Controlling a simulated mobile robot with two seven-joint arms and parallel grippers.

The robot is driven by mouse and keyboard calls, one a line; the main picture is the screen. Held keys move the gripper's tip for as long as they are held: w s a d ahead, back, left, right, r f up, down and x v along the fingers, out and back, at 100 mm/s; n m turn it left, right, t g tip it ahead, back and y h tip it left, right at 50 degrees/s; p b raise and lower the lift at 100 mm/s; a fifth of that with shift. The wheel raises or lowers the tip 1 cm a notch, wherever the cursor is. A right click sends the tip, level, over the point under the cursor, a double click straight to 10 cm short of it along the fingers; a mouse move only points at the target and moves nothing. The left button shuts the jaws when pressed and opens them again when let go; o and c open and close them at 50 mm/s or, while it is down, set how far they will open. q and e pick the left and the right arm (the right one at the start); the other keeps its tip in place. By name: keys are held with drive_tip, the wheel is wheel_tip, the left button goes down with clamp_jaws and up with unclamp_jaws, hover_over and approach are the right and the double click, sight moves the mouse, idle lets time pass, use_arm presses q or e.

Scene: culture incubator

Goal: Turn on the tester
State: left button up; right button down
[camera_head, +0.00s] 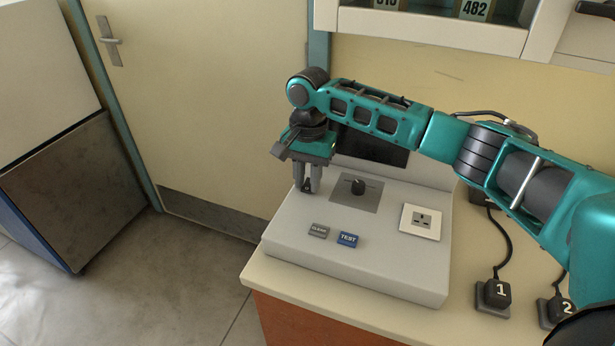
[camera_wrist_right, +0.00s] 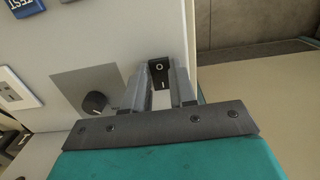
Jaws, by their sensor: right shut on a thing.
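The tester (camera_head: 390,265) is a light grey sloped box on the counter, with a dark screen (camera_head: 370,146) at its back. A small black rocker switch (camera_wrist_right: 159,74) with white O and I marks sits near the tester's edge. My right gripper (camera_head: 307,189) points down at the left part of the tester's top. Its fingers (camera_wrist_right: 159,88) stand on both sides of the switch in the right wrist view, shut on it. I cannot tell which side of the switch is pressed. My left gripper is not in view.
The tester's top also carries a black knob (camera_head: 358,186), a grey CLEAR button (camera_head: 318,231), a blue TEST button (camera_head: 347,239) and a white socket (camera_head: 421,221). Black plugs marked 1 (camera_head: 496,296) and 2 (camera_head: 556,311) stand on the counter at right. A wall cabinet (camera_head: 430,27) hangs above.

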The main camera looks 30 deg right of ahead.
drive_tip(key=shift+w+d+g+y, duration=0.15)
drive_tip(key=shift+g+y, duration=0.3)
drive_tip(key=shift+y, duration=0.05)
drive_tip(key=shift+w+d+g+y, duration=0.1)
drive_tip(key=shift+g+y, duration=0.35)
drive_tip(key=shift+y, duration=0.05)
drive_tip(key=shift+r, duration=0.1)
drive_tip(key=c, duration=0.9)
unclamp_jaws()
drive_tip(key=v, duration=0.7)
drive_tip(key=shift+d+r, duration=0.1)
drive_tip(key=shift+r, duration=0.1)
